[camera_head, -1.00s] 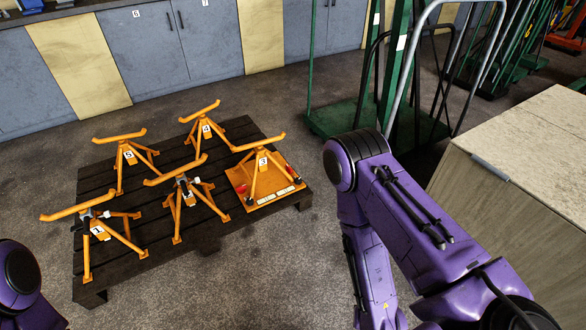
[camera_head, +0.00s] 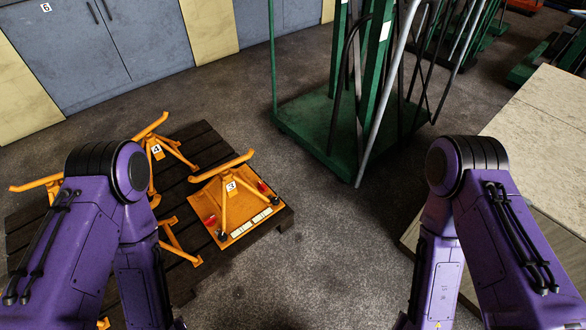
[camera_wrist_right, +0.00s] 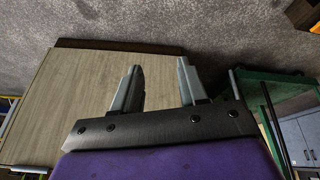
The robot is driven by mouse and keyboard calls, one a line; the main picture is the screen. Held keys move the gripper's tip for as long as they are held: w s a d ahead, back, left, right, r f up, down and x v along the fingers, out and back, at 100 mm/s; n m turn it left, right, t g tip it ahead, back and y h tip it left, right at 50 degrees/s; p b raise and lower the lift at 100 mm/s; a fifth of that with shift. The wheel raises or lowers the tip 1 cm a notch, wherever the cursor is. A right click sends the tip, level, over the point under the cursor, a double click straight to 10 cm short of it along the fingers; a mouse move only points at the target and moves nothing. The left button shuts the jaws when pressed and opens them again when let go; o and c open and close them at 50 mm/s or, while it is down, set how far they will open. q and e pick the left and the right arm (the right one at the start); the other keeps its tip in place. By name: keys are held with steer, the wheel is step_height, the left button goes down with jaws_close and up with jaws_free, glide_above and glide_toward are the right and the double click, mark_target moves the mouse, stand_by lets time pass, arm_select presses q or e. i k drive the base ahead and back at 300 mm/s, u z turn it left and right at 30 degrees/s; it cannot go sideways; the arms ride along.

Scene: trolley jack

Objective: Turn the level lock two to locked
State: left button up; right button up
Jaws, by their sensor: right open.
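The orange stand numbered 2 is mostly hidden behind my left arm in the head view. Orange legs (camera_head: 178,243) that seem to be its own show beside the arm. Its level lock is not visible. My left gripper is not in view; only its purple arm shows, over the pallet's left part. My right gripper (camera_wrist_right: 158,78) is open and empty in the right wrist view, with a wooden-topped cabinet (camera_wrist_right: 85,85) behind it in the picture. It is out of sight in the head view.
Orange stand 3 (camera_head: 233,188) sits on an orange plate at the right end of the dark pallet (camera_head: 284,216). Stand 4 (camera_head: 156,150) is behind it. A green trolley (camera_head: 310,115) stands beyond. The cabinet (camera_head: 545,125) is at right. Grey floor between is clear.

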mark_target(262, 188)
steer(key=z, duration=0.35)
steer(key=i, duration=1.7)
steer(key=z, duration=0.05)
